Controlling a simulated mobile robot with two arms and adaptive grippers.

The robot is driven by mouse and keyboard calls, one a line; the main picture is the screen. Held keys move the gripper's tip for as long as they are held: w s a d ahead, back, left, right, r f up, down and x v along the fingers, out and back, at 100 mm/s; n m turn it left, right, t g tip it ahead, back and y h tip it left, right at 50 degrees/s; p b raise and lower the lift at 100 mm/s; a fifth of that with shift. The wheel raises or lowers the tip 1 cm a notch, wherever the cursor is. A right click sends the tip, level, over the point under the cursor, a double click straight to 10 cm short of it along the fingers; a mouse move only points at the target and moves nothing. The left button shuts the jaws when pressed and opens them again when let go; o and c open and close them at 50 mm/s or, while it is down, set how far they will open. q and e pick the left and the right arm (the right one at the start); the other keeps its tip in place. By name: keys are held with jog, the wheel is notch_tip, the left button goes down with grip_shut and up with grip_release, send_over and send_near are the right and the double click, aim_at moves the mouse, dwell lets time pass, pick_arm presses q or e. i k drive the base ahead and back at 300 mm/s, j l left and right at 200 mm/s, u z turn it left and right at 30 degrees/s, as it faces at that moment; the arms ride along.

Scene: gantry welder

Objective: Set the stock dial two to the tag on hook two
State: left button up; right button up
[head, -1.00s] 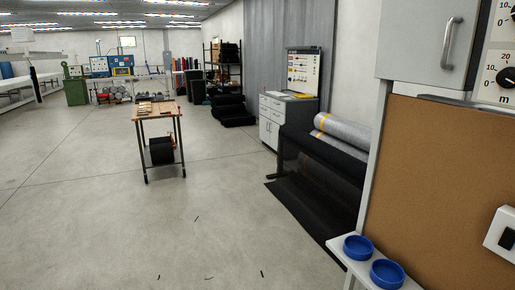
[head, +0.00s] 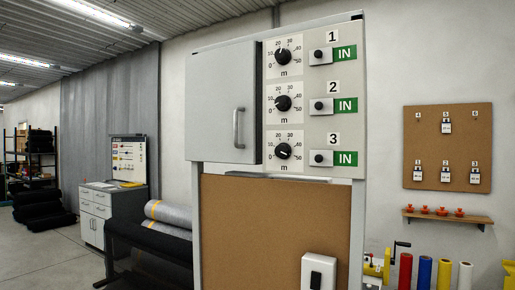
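Stock dial two (head: 283,103) is a black knob on a white metre scale from 0 to 50. It is the middle of three dials on a grey panel, beside the number 2; its pointer seems to face the low left side, but the exact value is too small to tell. A cork board (head: 412,151) on the right wall carries numbered hooks. A white tag (head: 445,176) hangs in the middle of its lower row, under what looks like a 2; its writing is unreadable. Neither gripper is in view.
Dial one (head: 283,57) is above and dial three (head: 283,151) below. Small black knobs with green IN signs (head: 345,106) sit at their right. A grey cabinet door (head: 221,104) with a handle is to the left. A shelf (head: 447,217) with orange items is under the cork board.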

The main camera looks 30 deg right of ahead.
aim_at(283, 103)
jog(key=z, duration=1.35)
